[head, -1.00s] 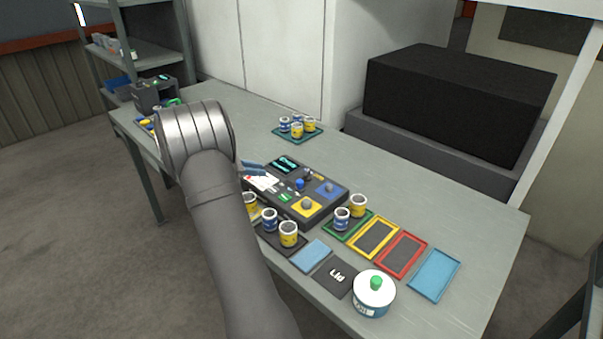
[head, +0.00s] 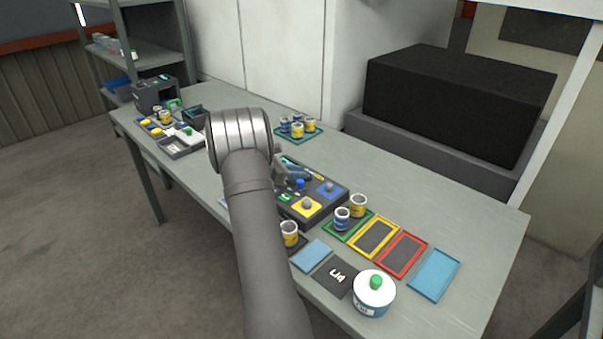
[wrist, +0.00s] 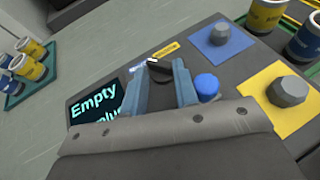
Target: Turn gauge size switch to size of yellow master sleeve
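The dark gauge box (head: 318,212) stands mid-table. In the wrist view its screen (wrist: 98,103) reads "Empty" above a partly hidden word. A small black switch (wrist: 158,67) sits on the box beside a yellow label (wrist: 166,49). My gripper (wrist: 160,72) is over the box with its two blue fingers apart, one on each side of the switch; whether they touch it is unclear. A blue button (wrist: 207,85) is right of the fingers. Yellow-banded sleeves stand in several places, such as one on the green-rimmed tray (head: 358,205); which one is the master is not clear.
A blue plate (wrist: 222,38) and a yellow plate (wrist: 281,99), each with a grey knob, lie on the box. A teal tray (head: 284,139) of sleeves is behind. Yellow (head: 358,255), red (head: 385,272) and blue trays (head: 437,272) and a white lidded pot (head: 374,290) are at right.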

